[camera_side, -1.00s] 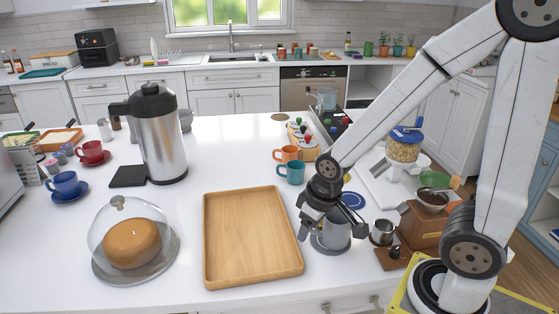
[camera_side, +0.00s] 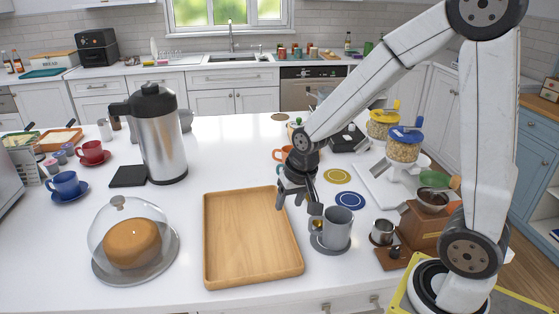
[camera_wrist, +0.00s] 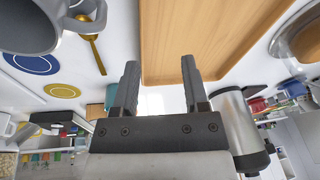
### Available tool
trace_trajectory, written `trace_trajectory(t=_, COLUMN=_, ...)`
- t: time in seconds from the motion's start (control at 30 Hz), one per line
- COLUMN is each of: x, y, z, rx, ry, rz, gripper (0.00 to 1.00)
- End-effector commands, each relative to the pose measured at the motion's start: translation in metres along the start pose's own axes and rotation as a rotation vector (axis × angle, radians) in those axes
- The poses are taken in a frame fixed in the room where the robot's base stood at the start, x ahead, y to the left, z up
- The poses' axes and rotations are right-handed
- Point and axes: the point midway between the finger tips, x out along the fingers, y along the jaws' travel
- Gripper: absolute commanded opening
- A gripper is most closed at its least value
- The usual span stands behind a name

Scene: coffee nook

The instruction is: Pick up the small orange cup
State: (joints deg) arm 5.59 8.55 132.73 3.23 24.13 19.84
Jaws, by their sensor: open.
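The small orange cup (camera_side: 279,155) stands on the white counter behind my gripper, which hides part of it in the side view. In the wrist view only a sliver of orange (camera_wrist: 95,111) shows, beyond a teal cup (camera_wrist: 110,97). My gripper (camera_side: 297,201) is open and empty, above the counter between the wooden tray and the grey mug. Its two fingers also show, spread apart, in the wrist view (camera_wrist: 160,68). The teal cup is largely hidden behind my gripper in the side view.
A grey mug (camera_side: 339,230) on a grey saucer stands close to the right of my gripper, with a gold spoon (camera_wrist: 92,45) beside it. The wooden tray (camera_side: 250,235) lies to the left. A steel carafe (camera_side: 163,140) and flat blue (camera_side: 350,200) and yellow coasters are nearby.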

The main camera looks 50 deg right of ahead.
Motion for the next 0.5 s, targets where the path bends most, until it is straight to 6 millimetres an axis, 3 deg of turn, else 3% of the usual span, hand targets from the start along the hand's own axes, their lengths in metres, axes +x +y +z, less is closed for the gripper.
trace_trajectory(t=0.1, x=0.004, y=0.003, z=-0.041, rx=0.235, ry=0.011, rz=-0.006, gripper=0.57)
trace_trajectory(t=0.5, x=0.019, y=0.033, z=-0.165, rx=1.026, ry=0.038, rz=-0.059, gripper=0.57)
